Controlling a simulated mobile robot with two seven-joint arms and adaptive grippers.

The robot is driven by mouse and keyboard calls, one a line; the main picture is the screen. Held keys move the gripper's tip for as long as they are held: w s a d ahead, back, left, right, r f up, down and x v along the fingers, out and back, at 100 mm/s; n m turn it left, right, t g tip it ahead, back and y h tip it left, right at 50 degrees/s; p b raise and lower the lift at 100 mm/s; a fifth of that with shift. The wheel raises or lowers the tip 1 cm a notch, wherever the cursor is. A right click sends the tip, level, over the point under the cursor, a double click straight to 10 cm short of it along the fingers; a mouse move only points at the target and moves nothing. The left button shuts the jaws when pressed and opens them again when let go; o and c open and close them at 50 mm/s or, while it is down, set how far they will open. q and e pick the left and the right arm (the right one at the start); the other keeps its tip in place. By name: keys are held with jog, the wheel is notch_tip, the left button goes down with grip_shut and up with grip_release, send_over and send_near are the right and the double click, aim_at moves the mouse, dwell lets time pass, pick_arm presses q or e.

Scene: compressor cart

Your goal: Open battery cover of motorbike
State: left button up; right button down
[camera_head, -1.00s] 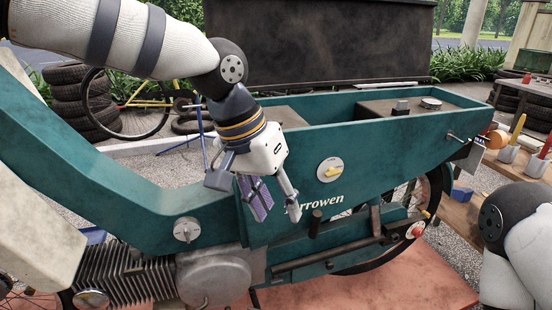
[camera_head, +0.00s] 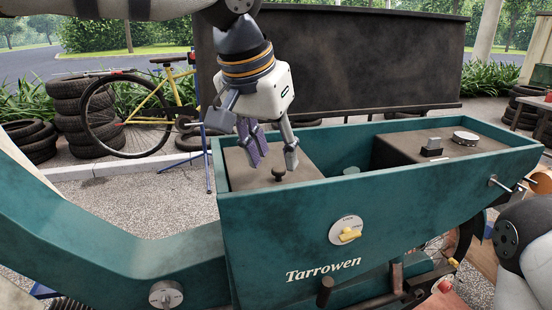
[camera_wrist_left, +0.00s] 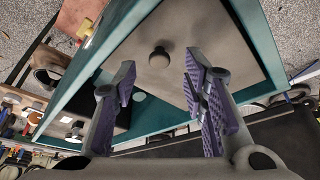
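The teal motorbike body (camera_head: 400,195) stands in front of me, with an open top. A flat brown cover (camera_head: 240,172) with a small black knob (camera_head: 278,175) lies in the left part of that top; I take it as the battery cover. It sits in place between the teal walls. My left gripper (camera_head: 272,160) hangs over the cover, pointing down, open and empty. In the left wrist view, the knob (camera_wrist_left: 158,57) shows beyond the gap between the purple-padded fingers (camera_wrist_left: 160,82), apart from both. My right gripper is out of view.
A second brown top (camera_head: 440,145) with a black block and a round cap fills the right part of the body. A dark open bay lies between. A yellow dial (camera_head: 349,233) is on the side. A large dark panel (camera_head: 340,60) stands behind.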

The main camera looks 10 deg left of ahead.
aim_at(269, 171)
pick_arm(q)
jog(key=shift+x, duration=1.1)
grip_shut()
jog(key=shift+r, duration=0.1)
